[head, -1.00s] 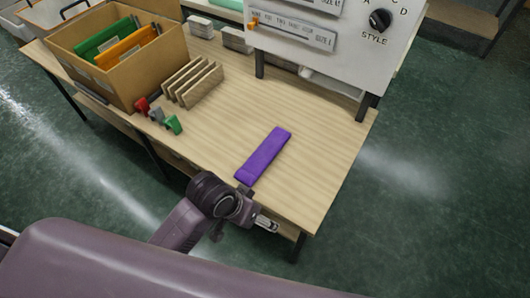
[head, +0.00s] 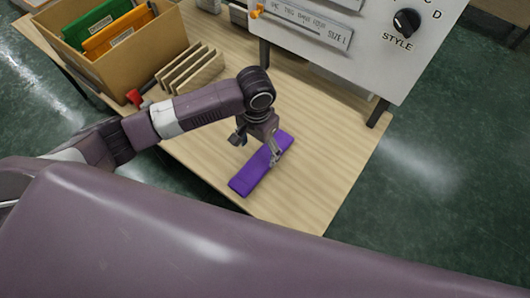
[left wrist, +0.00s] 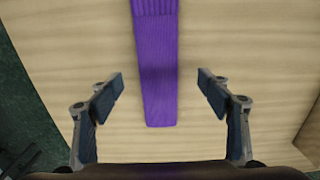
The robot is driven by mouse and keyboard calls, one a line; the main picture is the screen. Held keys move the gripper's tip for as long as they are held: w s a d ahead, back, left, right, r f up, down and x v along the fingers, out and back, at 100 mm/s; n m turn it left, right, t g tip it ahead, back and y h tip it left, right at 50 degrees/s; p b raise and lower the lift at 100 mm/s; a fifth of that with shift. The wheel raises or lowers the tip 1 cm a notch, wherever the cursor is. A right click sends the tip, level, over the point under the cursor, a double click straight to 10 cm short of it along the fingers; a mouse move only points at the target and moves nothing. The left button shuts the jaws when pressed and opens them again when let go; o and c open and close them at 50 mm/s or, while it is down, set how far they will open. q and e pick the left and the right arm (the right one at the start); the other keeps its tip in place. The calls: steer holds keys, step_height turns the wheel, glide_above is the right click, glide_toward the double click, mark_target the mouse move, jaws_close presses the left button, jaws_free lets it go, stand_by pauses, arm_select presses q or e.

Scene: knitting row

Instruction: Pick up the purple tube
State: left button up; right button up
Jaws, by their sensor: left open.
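The purple tube (head: 250,177) is a flat, ribbed knitted strip lying on the wooden table near its front right corner. My left gripper (head: 259,148) is over the tube in the head view and hides a small part of it. In the left wrist view the tube (left wrist: 159,70) runs down from the top edge and its near end lies between the two open fingers (left wrist: 160,92). A gap of bare table shows on each side of it. The fingers do not touch the tube, and the gripper is empty. My right gripper is not in view.
The table (head: 320,185) is clear to the right of the tube. A white machine (head: 350,45) with a STYLE knob stands behind. A cardboard box (head: 75,40) with green and orange folders and a wooden rack (head: 188,72) stand to the left.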

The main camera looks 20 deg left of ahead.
mark_target(259, 163)
arm_select(q)
steer(key=f, duration=0.3)
steer(key=shift+s+f, duration=0.2)
steer(key=shift+s, duration=0.1)
step_height(259, 163, down, 2)
steer(key=shift+d+f, duration=0.1)
steer(key=shift+f, duration=0.5)
steer(key=c, duration=1)
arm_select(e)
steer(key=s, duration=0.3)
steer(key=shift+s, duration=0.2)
